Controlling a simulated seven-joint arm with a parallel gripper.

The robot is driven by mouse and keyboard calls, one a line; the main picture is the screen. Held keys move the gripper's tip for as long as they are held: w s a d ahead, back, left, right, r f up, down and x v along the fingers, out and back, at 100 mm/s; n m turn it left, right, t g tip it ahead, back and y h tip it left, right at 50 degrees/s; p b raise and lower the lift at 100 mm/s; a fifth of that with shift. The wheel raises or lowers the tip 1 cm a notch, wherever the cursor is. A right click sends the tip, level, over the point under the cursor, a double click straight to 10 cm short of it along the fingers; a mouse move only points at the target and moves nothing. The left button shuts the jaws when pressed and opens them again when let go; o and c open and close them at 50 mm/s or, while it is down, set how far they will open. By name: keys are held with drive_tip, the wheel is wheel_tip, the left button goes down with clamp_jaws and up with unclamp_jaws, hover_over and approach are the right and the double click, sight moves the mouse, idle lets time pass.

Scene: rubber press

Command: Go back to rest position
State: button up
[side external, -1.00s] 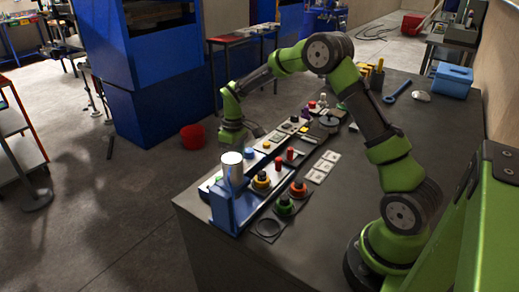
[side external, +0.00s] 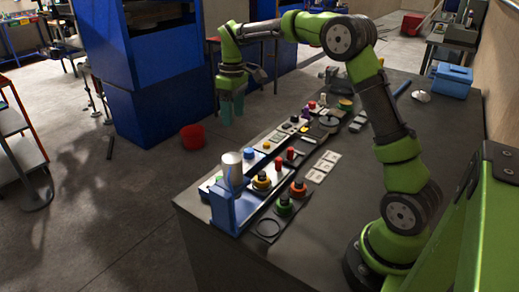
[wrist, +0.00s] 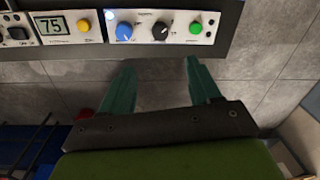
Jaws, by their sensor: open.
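My gripper (side external: 232,108) hangs in the air beyond the far left edge of the dark table, above floor level and left of the panel row. It points down. In the wrist view its two teal fingers (wrist: 157,85) are spread apart with nothing between them, and grey floor tiles show beneath. My green and black arm reaches up and over the table from its base at the lower right. The control panels (wrist: 165,27) lie along the top of the wrist view, with a "75" display, a blue knob, a black knob and a green button. The fingers are apart from them.
The table (side external: 370,185) carries panels with buttons and knobs, plus a blue bracket (side external: 236,208) with a metal cylinder (side external: 232,165) at its near left end. A blue box (side external: 452,80) stands at the back right. A red bucket (side external: 193,137) sits on the floor.

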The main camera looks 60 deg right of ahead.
drive_tip(key=shift+r, duration=0.8)
drive_tip(key=shift+w, duration=0.1)
drive_tip(key=s+a+r+m+t, duration=0.1)
drive_tip(key=s+a, duration=0.3)
drive_tip(key=s, duration=0.4)
drive_tip(key=s+a+r+m+t+y, duration=0.1)
drive_tip(key=s+a+m+t, duration=0.2)
drive_tip(key=s, duration=0.5)
drive_tip(key=s+a+r+m+t, duration=0.1)
drive_tip(key=s+a+m+t, duration=0.1)
drive_tip(key=s+a, duration=0.3)
drive_tip(key=s+t, duration=0.1)
drive_tip(key=s, duration=0.2)
drive_tip(key=shift+s+r, duration=0.4)
